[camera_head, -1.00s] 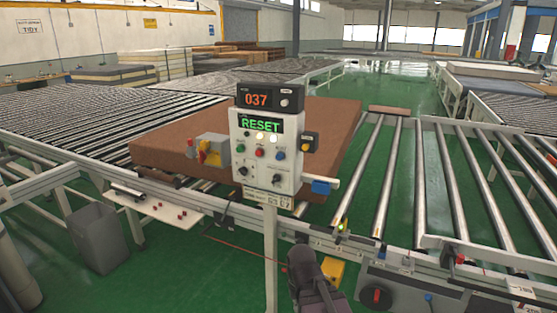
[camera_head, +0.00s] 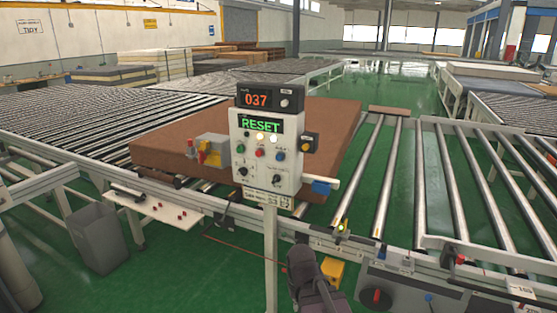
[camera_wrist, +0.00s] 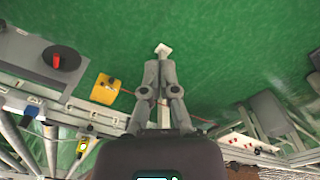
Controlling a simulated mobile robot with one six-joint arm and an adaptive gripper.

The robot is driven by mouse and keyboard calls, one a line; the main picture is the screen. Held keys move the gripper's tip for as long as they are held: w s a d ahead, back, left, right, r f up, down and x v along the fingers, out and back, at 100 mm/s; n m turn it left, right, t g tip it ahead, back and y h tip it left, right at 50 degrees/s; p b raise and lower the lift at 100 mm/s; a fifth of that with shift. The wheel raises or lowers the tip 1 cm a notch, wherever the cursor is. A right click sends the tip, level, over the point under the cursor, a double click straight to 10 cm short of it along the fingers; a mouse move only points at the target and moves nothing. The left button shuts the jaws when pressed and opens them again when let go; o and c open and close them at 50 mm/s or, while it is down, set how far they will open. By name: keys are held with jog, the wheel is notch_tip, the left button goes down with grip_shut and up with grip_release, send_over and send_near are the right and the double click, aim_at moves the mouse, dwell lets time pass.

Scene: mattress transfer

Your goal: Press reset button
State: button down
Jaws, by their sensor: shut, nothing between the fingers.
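The control box (camera_head: 241,179) stands upright on a pale post in the middle of the head view. Its green display reads RESET, and the counter above it reads 037. Below the display are green, red and blue buttons (camera_head: 280,156) and black knobs; which of these is the reset button I cannot tell. In the wrist view my gripper (camera_wrist: 162,62) is shut and empty, its fingers together over the green floor near the post's foot. In the head view my arm shows at the bottom centre, below the box and apart from it.
A brown mattress (camera_head: 330,125) lies on the rollers behind the box. Roller conveyors (camera_head: 490,180) stretch left and right. A grey bin (camera_head: 97,237) stands at the left, near a small white shelf (camera_head: 155,208). A yellow box (camera_wrist: 106,89) sits low near my arm.

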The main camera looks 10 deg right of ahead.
aim_at(280, 157)
jog(key=w+r+n+t+h, duration=0.1)
jog(key=w+r+t, duration=0.35)
jog(key=w, duration=0.75)
jog(key=w+r+n+t, duration=0.1)
jog(key=w+r+t, duration=0.4)
jog(key=w, duration=0.6)
jog(key=w+a+r+n+t+y, duration=0.1)
jog(key=w+a+r+n+t, duration=0.1)
jog(key=w+r+t, duration=0.3)
jog(key=w+a+r+n+t+y+p, duration=0.1)
jog(key=w+a+r+n+t+y, duration=0.1)
jog(key=w+r+t, duration=0.4)
jog(key=shift+w+a+r+n+y+p, duration=0.15)
jog(key=shift+r+n+y+p, duration=0.25)
jog(key=shift+r, duration=2.2)
jog(key=shift+w+t, duration=0.1)
jog(key=shift+t, duration=0.15)
jog(key=shift+w+d, duration=0.85)
jog(key=shift+w, duration=0.3)
jog(key=shift+w+d, duration=0.9)
jog(key=shift+w, duration=0.25)
jog(key=shift+w+d, duration=0.85)
jog(key=shift+w, duration=0.3)
